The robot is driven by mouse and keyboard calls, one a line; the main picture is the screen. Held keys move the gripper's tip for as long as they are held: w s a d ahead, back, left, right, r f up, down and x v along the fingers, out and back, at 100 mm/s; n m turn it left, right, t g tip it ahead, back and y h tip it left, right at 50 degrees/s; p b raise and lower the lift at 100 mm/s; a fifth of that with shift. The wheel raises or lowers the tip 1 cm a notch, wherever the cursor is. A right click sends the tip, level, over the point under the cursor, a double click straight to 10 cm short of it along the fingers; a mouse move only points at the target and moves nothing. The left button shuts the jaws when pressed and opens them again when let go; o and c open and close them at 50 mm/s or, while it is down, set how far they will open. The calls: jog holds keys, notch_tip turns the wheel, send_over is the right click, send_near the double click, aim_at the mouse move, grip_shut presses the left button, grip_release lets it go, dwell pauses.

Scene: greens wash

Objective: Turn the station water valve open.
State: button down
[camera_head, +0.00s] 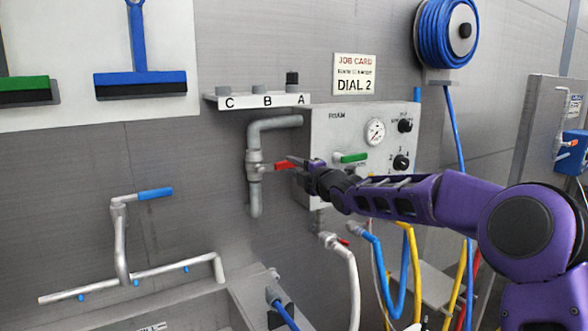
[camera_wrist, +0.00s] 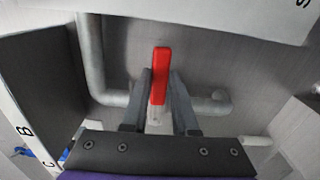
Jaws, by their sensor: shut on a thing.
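The water valve (camera_head: 254,165) sits on a grey pipe fixed to the wall, left of the control panel. Its red lever handle (camera_head: 283,165) points to the right, across the vertical pipe, in the head view. My gripper (camera_head: 300,165) is at the handle's outer end, with my purple arm reaching in from the right. In the wrist view the red handle (camera_wrist: 160,75) stands between the two fingers of my gripper (camera_wrist: 160,92), which are shut on it. The valve body is mostly hidden behind the handle and fingers in the wrist view.
The control panel (camera_head: 335,120) with a gauge, knobs and a green handle (camera_head: 351,157) is close beside my gripper. A shelf marked C, B, A (camera_head: 257,102) juts out above the pipe. Hoses (camera_head: 348,265) hang below. A sink with a tap (camera_head: 120,240) stands lower left.

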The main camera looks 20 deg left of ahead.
jog(key=shift+s+a+r+n+b, duration=1)
jog(key=shift+r+n+b, duration=0.4)
jog(key=shift+n, duration=1.55)
jog(key=shift+s+a+r+n+b, duration=0.75)
jog(key=shift+s+r+n+b, duration=0.65)
jog(key=shift+n, duration=1.5)
jog(key=shift+s+a+r+n+b, duration=1)
jog(key=shift+n+b, duration=0.6)
jog(key=shift+n, duration=1.35)
jog(key=shift+w+r, duration=0.15)
jog(key=shift+w, duration=0.05)
jog(key=c, duration=0.7)
grip_release()
jog(key=shift+d, duration=0.15)
